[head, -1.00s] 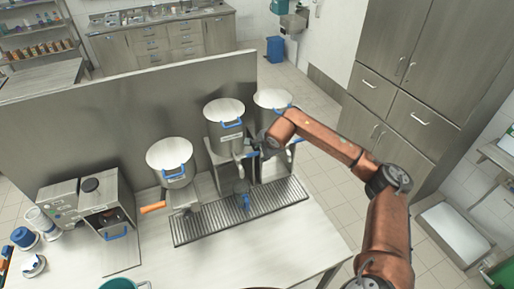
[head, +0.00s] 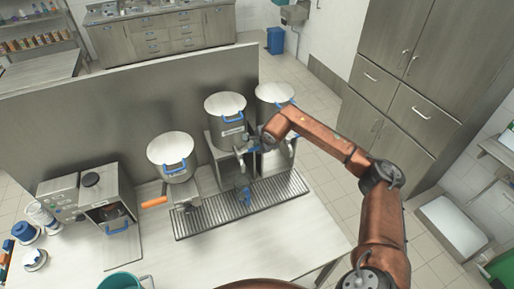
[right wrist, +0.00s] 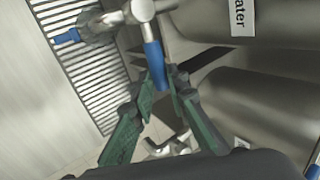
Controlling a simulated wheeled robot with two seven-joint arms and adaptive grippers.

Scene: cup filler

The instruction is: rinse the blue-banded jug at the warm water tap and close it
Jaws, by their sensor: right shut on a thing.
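The jug (head: 240,189), dark and see-through with a blue handle, stands on the slatted drip tray (head: 285,190) beneath the middle urn's tap. In the right wrist view the jug (right wrist: 98,26) shows at the upper left beside the metal tap (right wrist: 140,10). My right gripper (head: 255,148) is at the middle urn's tap. In the right wrist view its green fingers (right wrist: 162,88) are shut on the blue tap lever (right wrist: 153,62). The urn's label shows only "ater", so I cannot read whether it is warm. The jug's inside is unclear. My left gripper is out of view.
The left urn (head: 171,150) and right urn (head: 274,94) flank the middle urn (head: 225,105). A grey machine (head: 128,190) stands at the left with blue-lidded items. A teal container (head: 120,282) is at the front edge. The counter's front right is clear.

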